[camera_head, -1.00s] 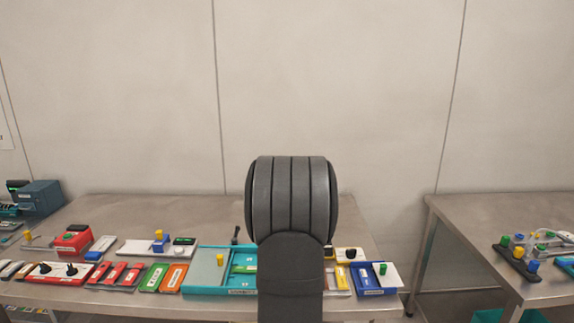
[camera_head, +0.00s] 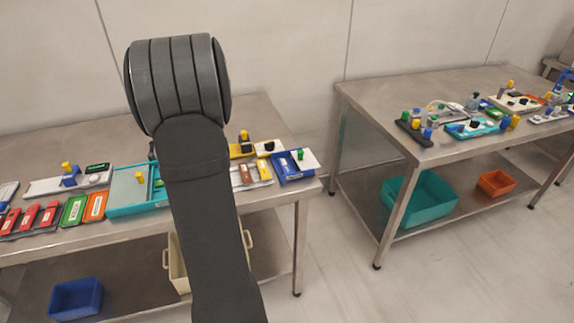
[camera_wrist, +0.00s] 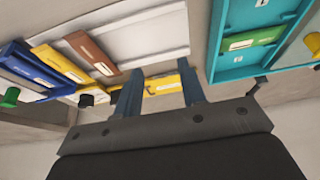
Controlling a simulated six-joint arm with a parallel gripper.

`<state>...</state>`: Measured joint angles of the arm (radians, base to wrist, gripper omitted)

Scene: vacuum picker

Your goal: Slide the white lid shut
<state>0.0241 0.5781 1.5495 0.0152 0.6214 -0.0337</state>
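The white lid (camera_head: 305,160) with a green knob (camera_head: 300,154) sits at the right part of a blue tray (camera_head: 289,176), at the right end of the near table. Part of the blue tray's left side shows open, so the lid does not cover all of it.
Beside the blue tray is a pale tray (camera_head: 262,176) with coloured bars. A teal tray (camera_head: 133,209) with a grey lid and yellow knob lies left of my arm. A gap separates the near table from the right table (camera_head: 375,110). Bins stand on the lower shelves.

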